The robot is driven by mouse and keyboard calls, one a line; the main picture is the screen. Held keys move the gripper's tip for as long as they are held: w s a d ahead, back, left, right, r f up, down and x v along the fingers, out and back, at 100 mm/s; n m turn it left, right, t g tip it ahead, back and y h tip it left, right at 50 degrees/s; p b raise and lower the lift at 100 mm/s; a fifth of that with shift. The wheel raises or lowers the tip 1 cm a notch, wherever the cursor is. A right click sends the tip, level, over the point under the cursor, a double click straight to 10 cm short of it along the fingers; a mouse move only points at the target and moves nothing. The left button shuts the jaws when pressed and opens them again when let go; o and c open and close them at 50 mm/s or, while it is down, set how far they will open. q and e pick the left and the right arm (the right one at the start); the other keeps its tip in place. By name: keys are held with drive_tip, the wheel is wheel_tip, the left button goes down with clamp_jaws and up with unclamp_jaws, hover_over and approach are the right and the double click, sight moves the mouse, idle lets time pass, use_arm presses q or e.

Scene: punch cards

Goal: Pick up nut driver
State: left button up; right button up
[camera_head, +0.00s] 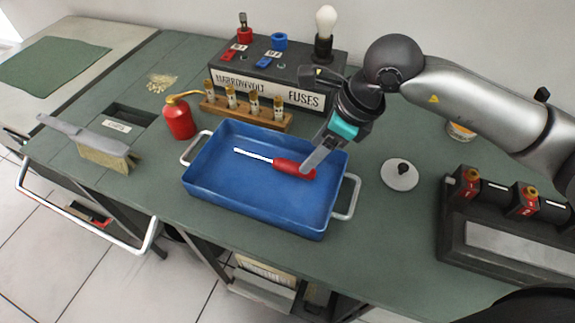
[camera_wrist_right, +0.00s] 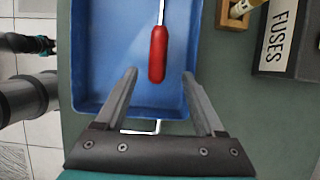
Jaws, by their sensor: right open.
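The nut driver (camera_head: 290,167) has a red handle and a thin bright shaft. It lies in the blue tray (camera_head: 262,205), with its shaft pointing left in the head view. My right gripper (camera_head: 309,166) is over the tray's right part, at the handle end. In the right wrist view, the nut driver (camera_wrist_right: 158,55) shows between the two spread fingers of my right gripper (camera_wrist_right: 159,76), which hold nothing. One finger hides the handle's end in the head view. A dark part with a teal patch, seemingly my left gripper (camera_wrist_right: 46,45), shows at the wrist view's left; its jaws are unclear.
Behind the tray stand a wooden fuse rack (camera_head: 246,115) and a fuse box (camera_head: 278,78) with a bulb. A red bottle (camera_head: 180,118) and a brush (camera_head: 100,145) are left. A white disc (camera_head: 399,175) and a dark fuse holder (camera_head: 510,225) are right.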

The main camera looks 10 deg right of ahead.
sight(274, 162)
drive_tip(key=x, duration=0.5)
drive_tip(key=shift+s+a+f+b, duration=0.1)
drive_tip(key=shift+s+f+b, duration=0.05)
drive_tip(key=shift+f+b, duration=0.2)
clamp_jaws()
idle(0.3)
